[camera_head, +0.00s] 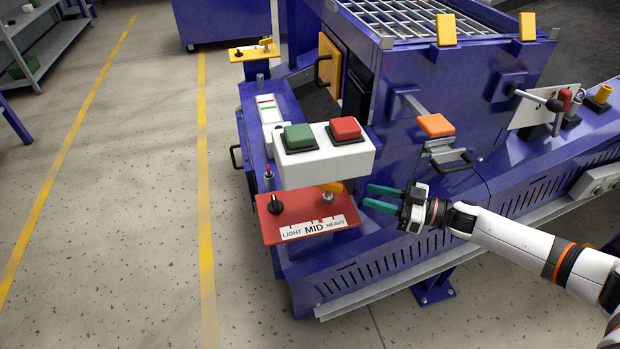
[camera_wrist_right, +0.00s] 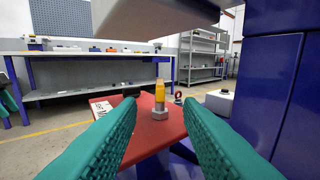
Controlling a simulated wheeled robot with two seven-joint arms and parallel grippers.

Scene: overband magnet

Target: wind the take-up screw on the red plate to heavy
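The red plate (camera_head: 290,228) lies below a white button box in the head view, with a white scale reading LIGHT, MID and HEAVY along its front edge. MID is printed largest. The take-up screw (camera_head: 327,197) stands at the plate's right side, with a grey hex part and a yellow part, partly hidden by the box. In the right wrist view the screw (camera_wrist_right: 160,112) stands upright on the red plate (camera_wrist_right: 145,136), between and beyond the fingertips. My right gripper (camera_head: 384,197) is open and empty, to the right of the screw, fingers pointing at it. My left gripper is not in the head view.
The white box (camera_head: 325,163) with a green button (camera_head: 299,136) and a red button (camera_head: 345,128) overhangs the plate. A black knob (camera_head: 275,204) stands at the plate's left. The blue machine wall (camera_head: 400,150) rises behind. Floor left of the machine is clear.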

